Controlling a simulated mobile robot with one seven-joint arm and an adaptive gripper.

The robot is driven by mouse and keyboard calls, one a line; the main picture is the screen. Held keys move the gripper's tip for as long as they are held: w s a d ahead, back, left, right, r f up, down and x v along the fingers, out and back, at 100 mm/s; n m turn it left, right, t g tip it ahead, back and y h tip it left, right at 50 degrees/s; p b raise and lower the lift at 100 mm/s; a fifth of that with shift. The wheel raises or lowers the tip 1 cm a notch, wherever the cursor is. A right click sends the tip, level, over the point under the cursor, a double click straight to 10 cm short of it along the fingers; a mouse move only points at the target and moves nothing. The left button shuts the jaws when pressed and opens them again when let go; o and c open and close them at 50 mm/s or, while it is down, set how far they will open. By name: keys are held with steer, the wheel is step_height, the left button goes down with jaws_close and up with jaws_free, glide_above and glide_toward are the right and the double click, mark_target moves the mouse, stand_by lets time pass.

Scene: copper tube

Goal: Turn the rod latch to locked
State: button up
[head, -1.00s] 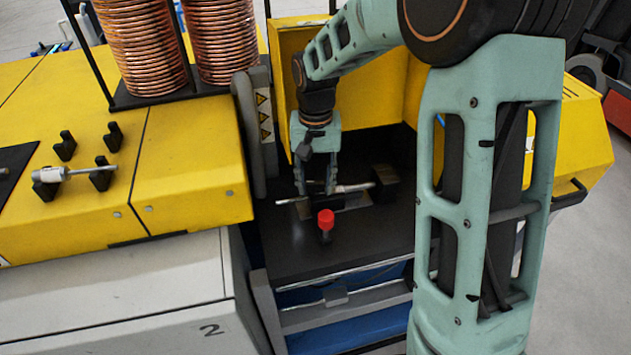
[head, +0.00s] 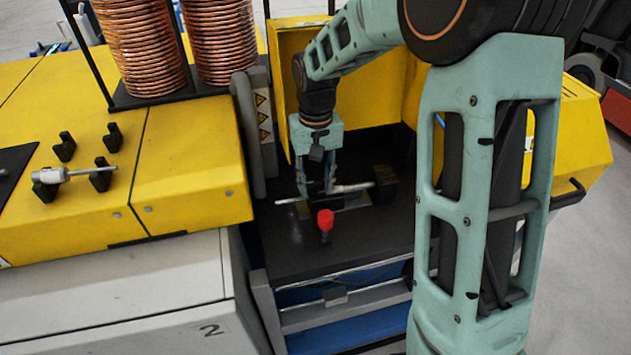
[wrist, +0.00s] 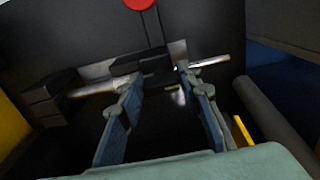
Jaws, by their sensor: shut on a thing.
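The rod latch shows as a silver rod (head: 352,187) lying across the black table, with a black block (head: 385,183) at its right end. It also shows in the wrist view (wrist: 92,89), running through a dark middle block (wrist: 140,65). My gripper (head: 317,192) points down over the rod, with its fingers astride the latch's middle. In the wrist view my two blue-grey fingers (wrist: 160,92) stand apart, on either side of the middle part. The exact contact is dark and hard to see. A red knob (head: 325,219) stands in front of the rod.
A yellow guard wall (head: 350,100) rises behind the table. A grey post (head: 247,135) with warning labels stands left. Copper coils (head: 145,50) and a yellow machine top (head: 190,160) lie farther left. The black table's front (head: 300,255) is clear.

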mark_target(316, 184)
steer(key=o, duration=0.9)
steer(key=shift+r, duration=0.1)
step_height(316, 184, up, 12)
steer(key=shift+f, duration=0.1)
